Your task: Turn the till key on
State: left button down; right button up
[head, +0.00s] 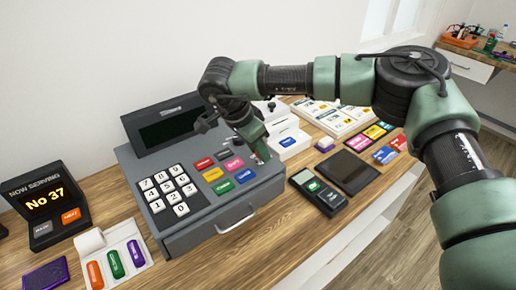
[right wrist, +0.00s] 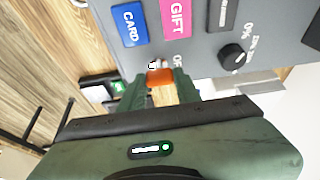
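The grey till (head: 200,175) stands on the wooden counter, with its number keys and coloured buttons facing up. My right gripper (head: 262,153) points down at the right end of its top and hides the key there in the head view. In the right wrist view, an orange key (right wrist: 160,77) stands at the till panel (right wrist: 200,50), beside partly hidden lettering that reads "OF". The two green fingers of my right gripper (right wrist: 160,88) are on both sides of the key and look in contact with it. My left gripper is not in view.
A black knob (right wrist: 235,57) sits on the panel near the key. A card terminal (head: 317,191) and a dark pad (head: 347,171) lie right of the till. A "Now serving" display (head: 45,205) and a white tray (head: 92,240) stand left. The front counter strip is clear.

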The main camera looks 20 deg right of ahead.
jog(key=shift+m, duration=0.4)
grip_shut()
jog(key=shift+m+g, duration=0.3)
jog(key=shift+w+a+m+g+b, duration=0.15)
jog(key=shift+m+g+b, duration=0.3)
jog(key=shift+m, duration=0.65)
jog(key=m+g, duration=0.1)
jog(key=m, duration=0.2)
jog(key=shift+m, duration=0.3)
jog(key=m+g, duration=0.1)
jog(key=m, duration=0.1)
jog(key=m+g+p, duration=0.1)
jog(key=m, duration=0.1)
jog(key=shift+w+r+m+y, duration=0.1)
jog(key=shift+w+m+y, duration=0.1)
jog(key=shift+m+y, duration=0.15)
jog(key=m, duration=0.1)
jog(key=m+y+p, duration=0.1)
jog(key=m, duration=0.1)
jog(key=m+g, duration=0.1)
jog(key=m, duration=0.1)
jog(key=shift+d+m+y, duration=0.25)
jog(key=shift+d+y, duration=0.05)
jog(key=shift+y, duration=0.05)
jog(key=shift+w+p, duration=0.1)
jog(key=shift+p, duration=0.2)
